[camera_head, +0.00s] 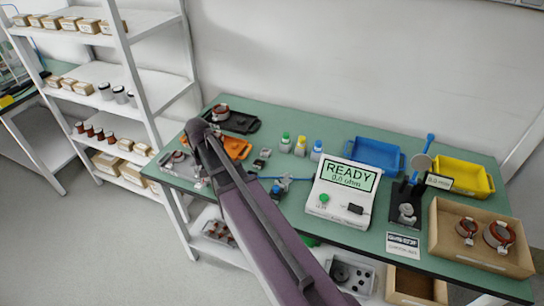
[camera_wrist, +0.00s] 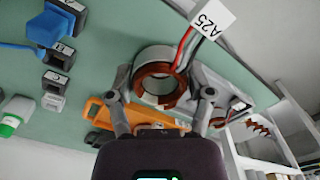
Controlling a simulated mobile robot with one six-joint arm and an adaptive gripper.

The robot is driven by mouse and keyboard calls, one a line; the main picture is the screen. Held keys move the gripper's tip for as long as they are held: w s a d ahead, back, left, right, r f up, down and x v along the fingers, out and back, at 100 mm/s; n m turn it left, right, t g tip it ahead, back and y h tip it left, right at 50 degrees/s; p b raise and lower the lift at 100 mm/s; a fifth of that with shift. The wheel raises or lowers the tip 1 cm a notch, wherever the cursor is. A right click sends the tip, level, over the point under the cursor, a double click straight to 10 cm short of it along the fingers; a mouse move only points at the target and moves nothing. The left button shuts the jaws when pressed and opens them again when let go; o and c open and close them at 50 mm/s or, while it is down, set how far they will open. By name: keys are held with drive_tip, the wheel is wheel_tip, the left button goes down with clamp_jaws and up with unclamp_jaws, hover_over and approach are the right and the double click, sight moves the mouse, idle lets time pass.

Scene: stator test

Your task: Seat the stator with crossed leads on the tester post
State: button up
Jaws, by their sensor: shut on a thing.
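My gripper (camera_wrist: 163,97) is shut on a stator (camera_wrist: 152,58), a grey ring with copper windings inside, one finger on each side. A white tag reading A25 (camera_wrist: 212,18) hangs by it. A red and a black lead run up beside the tag; I cannot tell whether they cross. In the head view my arm hides the gripper and the held stator. The white tester (camera_head: 343,195) shows READY and 0.0 ohm. A black fixture with a grey part (camera_head: 406,212) stands right of it; I cannot tell clearly whether this is the post.
An open box (camera_head: 480,258) at right holds two stators. Blue (camera_head: 376,154) and yellow (camera_head: 462,176) trays stand behind. An orange tray (camera_head: 238,148) and a black tray (camera_head: 240,122) with a stator lie at left. Small bottles (camera_head: 300,146) stand mid-bench. White shelves (camera_head: 150,85) stand left.

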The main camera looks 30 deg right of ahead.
wheel_tip(320, 180, up, 17)
drive_tip(key=p, duration=1.6)
drive_tip(key=shift+f, duration=0.15)
drive_tip(key=shift+f, duration=0.1)
